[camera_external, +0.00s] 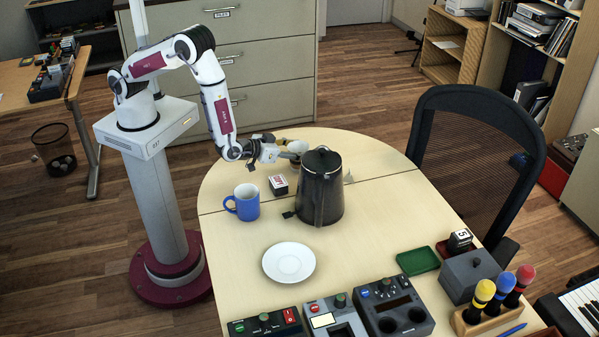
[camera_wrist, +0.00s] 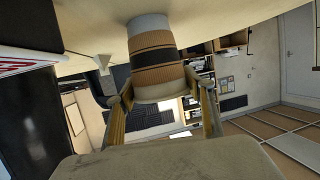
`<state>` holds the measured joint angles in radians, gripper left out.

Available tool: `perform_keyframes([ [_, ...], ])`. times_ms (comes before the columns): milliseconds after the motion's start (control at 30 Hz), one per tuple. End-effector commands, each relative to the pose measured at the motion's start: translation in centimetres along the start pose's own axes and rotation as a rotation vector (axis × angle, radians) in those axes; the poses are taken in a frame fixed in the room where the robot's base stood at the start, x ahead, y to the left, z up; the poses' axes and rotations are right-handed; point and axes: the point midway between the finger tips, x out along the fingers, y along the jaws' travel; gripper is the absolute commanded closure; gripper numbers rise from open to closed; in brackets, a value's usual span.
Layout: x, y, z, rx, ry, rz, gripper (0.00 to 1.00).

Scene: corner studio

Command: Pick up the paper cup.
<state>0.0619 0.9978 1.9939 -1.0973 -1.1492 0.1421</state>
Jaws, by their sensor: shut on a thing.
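The paper cup (camera_wrist: 156,62) fills the top middle of the wrist view, with a brown ribbed sleeve, a dark band and a pale end towards the table. My gripper (camera_wrist: 162,98) is shut on it, one finger on each side. In the external view my gripper (camera_external: 280,152) reaches in from the left over the far part of the table, and the pale cup (camera_external: 298,146) shows at its fingers, partly hidden by the gripper and the dark pot. I cannot tell whether the cup touches the table.
A dark lidded pot (camera_external: 321,190) stands close in front of the cup. A small box (camera_external: 278,185) and a blue mug (camera_external: 246,203) are to its left. A white plate (camera_external: 289,262) lies nearer, before control boxes (camera_external: 392,305). A black chair (camera_external: 470,165) stands at the right.

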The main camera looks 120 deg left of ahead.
Motion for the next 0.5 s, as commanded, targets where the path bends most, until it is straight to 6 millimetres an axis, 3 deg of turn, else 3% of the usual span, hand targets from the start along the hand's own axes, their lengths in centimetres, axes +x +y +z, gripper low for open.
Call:
perform_keyframes([
  [267, -0.2, 0.0, -0.5, -0.001, 0.001, 0.000, 0.56],
  [500, -0.8, 0.1, -2.2, -0.002, 0.002, 0.001, 0.56],
])
